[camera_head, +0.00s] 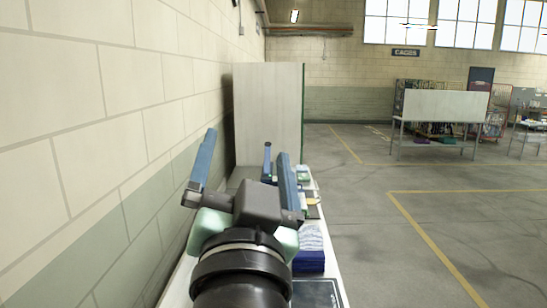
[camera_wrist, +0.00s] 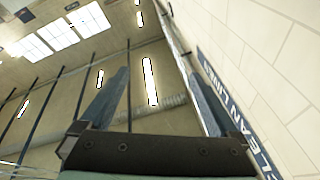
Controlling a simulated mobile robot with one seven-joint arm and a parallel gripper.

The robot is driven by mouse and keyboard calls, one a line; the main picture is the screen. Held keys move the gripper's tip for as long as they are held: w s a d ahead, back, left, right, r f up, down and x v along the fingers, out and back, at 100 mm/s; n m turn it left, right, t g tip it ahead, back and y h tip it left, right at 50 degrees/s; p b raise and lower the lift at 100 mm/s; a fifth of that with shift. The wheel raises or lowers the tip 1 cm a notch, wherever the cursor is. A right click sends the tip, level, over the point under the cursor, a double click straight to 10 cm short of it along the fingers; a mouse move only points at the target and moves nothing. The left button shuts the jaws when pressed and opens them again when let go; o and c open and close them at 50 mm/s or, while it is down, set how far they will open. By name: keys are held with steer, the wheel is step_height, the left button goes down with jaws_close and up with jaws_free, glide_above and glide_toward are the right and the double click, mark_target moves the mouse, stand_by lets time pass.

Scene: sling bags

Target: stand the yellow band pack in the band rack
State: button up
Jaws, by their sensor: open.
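My gripper (camera_head: 247,143) is raised in front of the body camera, its two blue fingers spread wide with nothing between them. In the wrist view the open fingers (camera_wrist: 161,72) point up towards the ceiling and windows. I cannot make out the yellow band pack or the band rack for certain in either view. My arm hides much of the bench (camera_head: 336,278). Small items stand at its far end, partly behind the right finger, including a green-and-white thing (camera_head: 303,173) and a blue upright piece (camera_head: 267,160).
A stack of blue items (camera_head: 309,260) lies on the bench right of my wrist, with a dark panel (camera_head: 318,293) nearer. A block wall (camera_head: 90,130) runs close on the left. A pale upright board (camera_head: 268,110) stands beyond the bench. The floor (camera_head: 420,240) to the right is open.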

steer(key=s+d+r+n+t, duration=0.1)
steer(key=s+r+n+t, duration=0.1)
steer(key=s+r, duration=0.3)
steer(key=s+d+r+n+t+h, duration=0.1)
steer(key=s+r+n+t, duration=0.1)
steer(key=s+r, duration=0.3)
steer(key=shift+s+d+r+t, duration=0.4)
steer(key=shift+r+t, duration=0.4)
